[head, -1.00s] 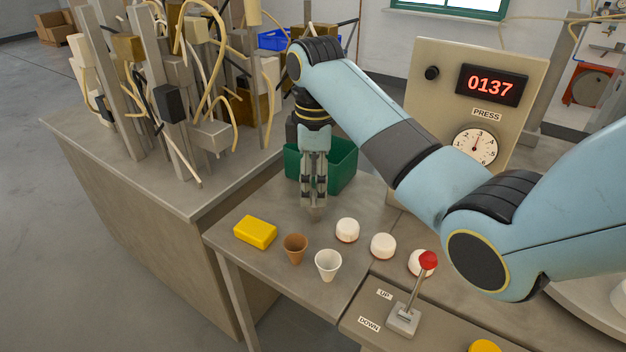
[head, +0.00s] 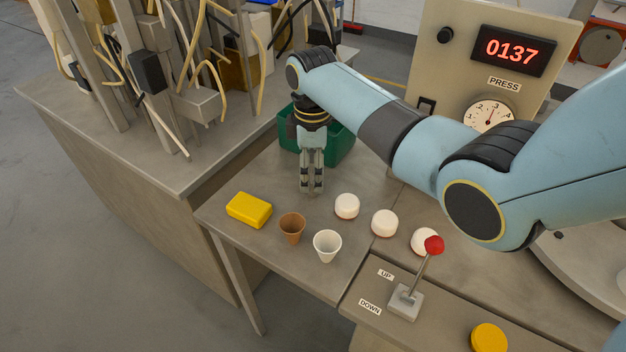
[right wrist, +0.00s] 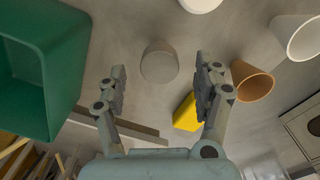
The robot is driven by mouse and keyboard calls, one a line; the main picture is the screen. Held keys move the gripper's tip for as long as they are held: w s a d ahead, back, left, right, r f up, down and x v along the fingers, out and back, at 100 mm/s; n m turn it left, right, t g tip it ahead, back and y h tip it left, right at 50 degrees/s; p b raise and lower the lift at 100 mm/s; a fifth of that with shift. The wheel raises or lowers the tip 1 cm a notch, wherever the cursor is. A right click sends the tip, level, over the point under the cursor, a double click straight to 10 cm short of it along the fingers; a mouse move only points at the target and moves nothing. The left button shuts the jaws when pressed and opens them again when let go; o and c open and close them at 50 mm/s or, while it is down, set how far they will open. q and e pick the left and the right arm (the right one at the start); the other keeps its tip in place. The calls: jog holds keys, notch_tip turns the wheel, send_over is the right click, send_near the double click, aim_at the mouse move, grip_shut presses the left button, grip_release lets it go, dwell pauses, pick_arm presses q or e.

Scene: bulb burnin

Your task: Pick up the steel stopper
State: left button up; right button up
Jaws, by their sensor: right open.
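The steel stopper (right wrist: 159,62) is a short grey cylinder on the table in the right wrist view, in line with the gap between my right fingers and beyond their tips. My right gripper (right wrist: 160,75) is open and empty, with its fingers spread to either side. In the head view my right gripper (head: 312,188) points straight down over the table in front of the green bin. There the stopper is hidden by the fingers or too hard to make out. My left gripper is not in view.
A green bin (head: 335,150) stands behind the gripper. A yellow block (head: 249,210), a brown cup (head: 292,228), a white cup (head: 327,246) and several white round pieces (head: 346,206) lie nearby. A red-knobbed lever (head: 434,245) stands at right.

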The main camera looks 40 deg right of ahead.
jog(key=shift+f, duration=0.7)
jog(key=c, duration=1.3)
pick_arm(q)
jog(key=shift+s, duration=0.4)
pick_arm(e)
jog(key=shift+c, duration=0.2)
